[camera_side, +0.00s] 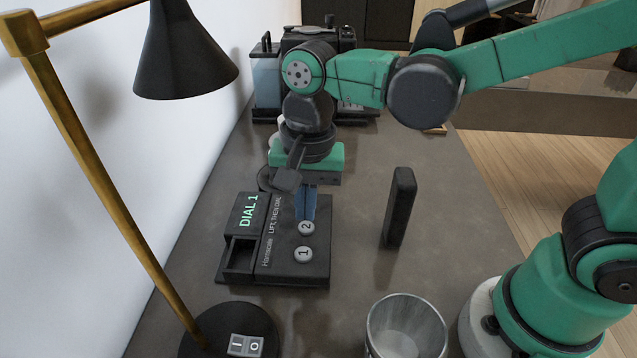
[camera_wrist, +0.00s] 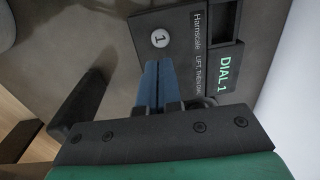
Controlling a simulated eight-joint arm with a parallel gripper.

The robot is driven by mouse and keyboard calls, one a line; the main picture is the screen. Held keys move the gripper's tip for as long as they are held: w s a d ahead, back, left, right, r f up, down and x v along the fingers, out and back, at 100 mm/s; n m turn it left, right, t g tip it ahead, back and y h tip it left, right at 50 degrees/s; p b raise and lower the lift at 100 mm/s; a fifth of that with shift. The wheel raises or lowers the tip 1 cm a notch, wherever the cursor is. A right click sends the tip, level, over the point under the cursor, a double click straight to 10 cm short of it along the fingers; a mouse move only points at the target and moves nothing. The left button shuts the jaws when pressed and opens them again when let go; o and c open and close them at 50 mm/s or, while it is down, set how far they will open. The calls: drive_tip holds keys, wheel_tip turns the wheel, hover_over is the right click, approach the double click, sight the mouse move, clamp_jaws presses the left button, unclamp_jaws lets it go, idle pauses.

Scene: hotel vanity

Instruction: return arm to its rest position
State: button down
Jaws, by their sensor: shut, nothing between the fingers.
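My gripper (camera_side: 306,217) points down over the phone base, its blue fingers shut together and empty. The fingertips are close to the round button marked 2 (camera_side: 306,228); I cannot tell whether they touch it. In the wrist view the shut fingers (camera_wrist: 157,68) hide that button, while the button marked 1 (camera_wrist: 160,38) shows beyond them. The black phone base (camera_side: 312,272) has a display reading "DIAL 1" (camera_side: 249,211) and a "LIFT, THEN DIAL" label. My arm reaches in from the upper right.
A black handset (camera_side: 398,208) stands upright on the counter (camera_side: 430,250), right of the phone base. A clear tumbler (camera_side: 405,335) is in front. A brass-armed lamp (camera_side: 95,165) with a black shade is at left. A coffee machine (camera_side: 352,106) stands behind my gripper.

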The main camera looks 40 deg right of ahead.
drive_tip(key=s+d+r+n+t, duration=0.1)
drive_tip(key=d+r+n+t, duration=0.1)
drive_tip(key=d+n+t, duration=0.5)
drive_tip(key=d+n, duration=0.2)
drive_tip(key=d, duration=0.2)
drive_tip(key=shift+d+r+h, duration=0.3)
drive_tip(key=shift+d+r, duration=0.05)
drive_tip(key=shift+d, duration=0.05)
